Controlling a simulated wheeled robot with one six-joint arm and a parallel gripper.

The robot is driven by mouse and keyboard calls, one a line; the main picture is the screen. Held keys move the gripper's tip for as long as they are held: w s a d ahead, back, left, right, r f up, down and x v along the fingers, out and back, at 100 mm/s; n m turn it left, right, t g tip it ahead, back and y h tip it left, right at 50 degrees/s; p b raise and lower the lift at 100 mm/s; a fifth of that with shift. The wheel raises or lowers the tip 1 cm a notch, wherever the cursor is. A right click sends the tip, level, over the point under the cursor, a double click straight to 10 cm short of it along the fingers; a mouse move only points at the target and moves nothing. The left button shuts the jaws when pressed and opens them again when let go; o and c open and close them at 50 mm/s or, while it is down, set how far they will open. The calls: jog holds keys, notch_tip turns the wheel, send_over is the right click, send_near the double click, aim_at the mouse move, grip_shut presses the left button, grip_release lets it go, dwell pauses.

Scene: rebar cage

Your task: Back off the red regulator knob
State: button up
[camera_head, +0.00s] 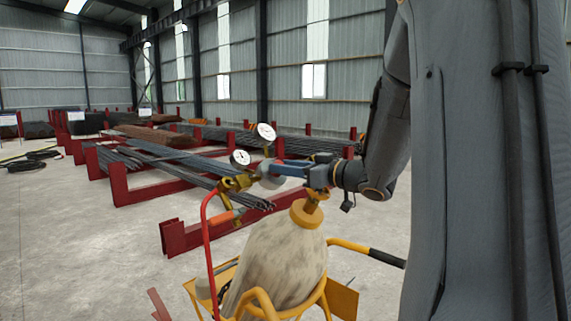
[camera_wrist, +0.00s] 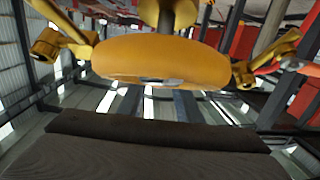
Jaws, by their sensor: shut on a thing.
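The brass regulator (camera_head: 235,183) sits left of the gas cylinder's neck, with two round white-faced gauges (camera_head: 240,157) (camera_head: 265,132) above it. In the wrist view, a dark ribbed finger (camera_wrist: 150,150) fills the bottom, and a yellow rounded part (camera_wrist: 170,60) with brass arms fills the top.
The pale cylinder (camera_head: 280,260) stands in a yellow cart with a black-gripped handle (camera_head: 386,258). A red hose (camera_head: 207,255) hangs at the left. Red racks (camera_head: 185,237) of rebar lie behind. Bare concrete floor (camera_head: 80,240) is free at the left.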

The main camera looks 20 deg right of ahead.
jog(key=n+g+y+p, duration=0.1)
jog(key=n+g, duration=0.1)
jog(key=n, duration=0.2)
jog(key=n+g+y+p, duration=0.1)
jog(key=n+g, duration=0.2)
jog(key=n, duration=0.2)
jog(key=n+g+y+p, duration=0.1)
jog(key=n+g+y, duration=0.1)
jog(key=n, duration=0.3)
jog(key=shift+w+d+r+g, duration=0.25)
jog(key=shift+w+r+g, duration=0.1)
jog(key=shift+g, duration=0.15)
jog(key=shift+n, duration=0.5)
jog(key=shift+g, duration=0.3)
jog(key=o, duration=1)
jog(key=shift+o, duration=0.2)
jog(key=shift+d, duration=0.1)
jog(key=b+v, duration=0.2)
jog(key=v, duration=0.5)
jog(key=shift+s+d, duration=0.2)
